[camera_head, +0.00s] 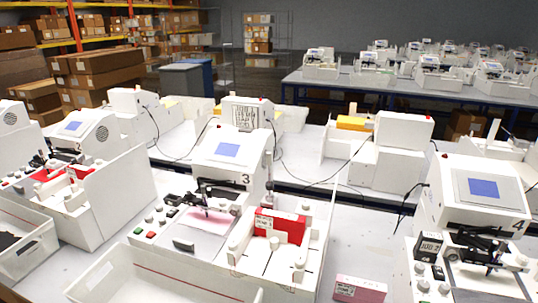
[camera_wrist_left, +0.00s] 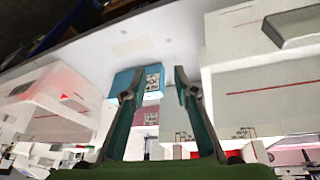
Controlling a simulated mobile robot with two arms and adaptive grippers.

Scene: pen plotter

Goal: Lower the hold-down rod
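A white pen plotter marked 3 (camera_head: 228,152) stands on the table in the middle of the head view. A dark carriage with thin black bars (camera_head: 207,200) sits over its pink sheet (camera_head: 202,219). I cannot tell for sure which of these dark parts is the hold-down rod. My left gripper (camera_wrist_left: 158,82) shows only in its wrist view; its two fingers are apart with nothing held between them. The rod cannot be made out in that view. My right gripper is in neither view.
A red and white box (camera_head: 280,226) stands in the tray right of plotter 3. A pink box (camera_head: 359,289) lies at the front. Plotter 4 (camera_head: 475,195) stands to the right. A teal box (camera_wrist_left: 126,78) lies beyond my left fingers. Bare table shows around plotter 3.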

